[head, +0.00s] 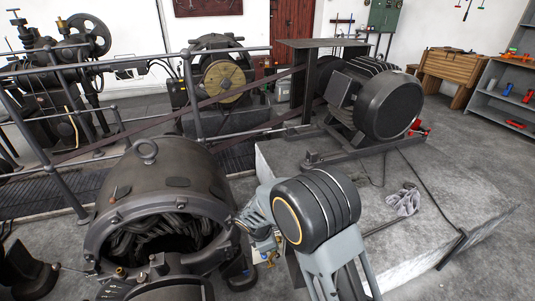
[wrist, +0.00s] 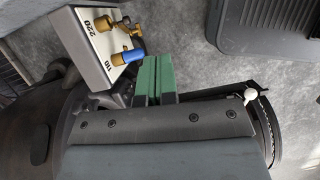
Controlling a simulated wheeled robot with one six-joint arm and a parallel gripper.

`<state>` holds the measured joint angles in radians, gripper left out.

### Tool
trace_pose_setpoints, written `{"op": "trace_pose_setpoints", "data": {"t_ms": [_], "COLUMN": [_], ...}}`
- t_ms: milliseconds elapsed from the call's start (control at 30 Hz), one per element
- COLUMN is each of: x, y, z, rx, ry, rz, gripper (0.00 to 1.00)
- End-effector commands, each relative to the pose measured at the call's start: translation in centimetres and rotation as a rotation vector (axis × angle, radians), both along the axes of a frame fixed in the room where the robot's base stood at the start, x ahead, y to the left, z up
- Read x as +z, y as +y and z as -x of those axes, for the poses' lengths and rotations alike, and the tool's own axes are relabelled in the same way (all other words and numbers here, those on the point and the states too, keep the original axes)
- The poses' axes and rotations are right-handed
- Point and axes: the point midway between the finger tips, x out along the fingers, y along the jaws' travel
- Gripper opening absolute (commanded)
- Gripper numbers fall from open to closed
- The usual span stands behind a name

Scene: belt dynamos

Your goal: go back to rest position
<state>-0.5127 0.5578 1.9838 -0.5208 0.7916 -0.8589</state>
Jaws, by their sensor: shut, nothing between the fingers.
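My gripper (wrist: 154,62) shows in the wrist view with its two green fingers side by side, closed against each other and empty. Its fingertips are beside a white terminal board (wrist: 88,50) marked 220 and 110. The board carries brass terminals (wrist: 103,23) and a blue-collared one (wrist: 127,57); I cannot tell whether the fingers touch it. In the head view my arm reaches down beside the big dark open-ended dynamo (head: 150,190), and my arm's links partly hide the gripper end.
A large belt-driven machine (head: 385,103) stands on a concrete plinth (head: 420,215), with a grey rag (head: 403,202) on it. Railings (head: 60,130) and another machine (head: 75,45) stand at left. A wooden bench (head: 450,70) and shelves (head: 508,90) are at right. Floor between is open.

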Motion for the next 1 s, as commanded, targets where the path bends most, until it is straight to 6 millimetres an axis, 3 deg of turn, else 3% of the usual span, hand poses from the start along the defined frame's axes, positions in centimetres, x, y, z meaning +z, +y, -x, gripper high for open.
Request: {"op": "trace_pose_setpoints", "data": {"t_ms": [167, 300, 567, 800, 1000], "x": [0.0, -0.4, 10.9, 23.2, 30.6], "y": [0.0, -0.7, -4.3, -8.5, -11.1], "z": [0.1, 2.8, 6.8, 10.6, 12.8], "rx": [-0.081, -0.323, -0.93, -1.425, -1.616], "ry": [-0.024, -0.029, -0.149, -0.267, -0.364], "rz": [-0.005, -0.012, -0.143, -0.34, -0.503], "gripper": [0.0, 0.0, 0.0, 0.0, 0.0]}}
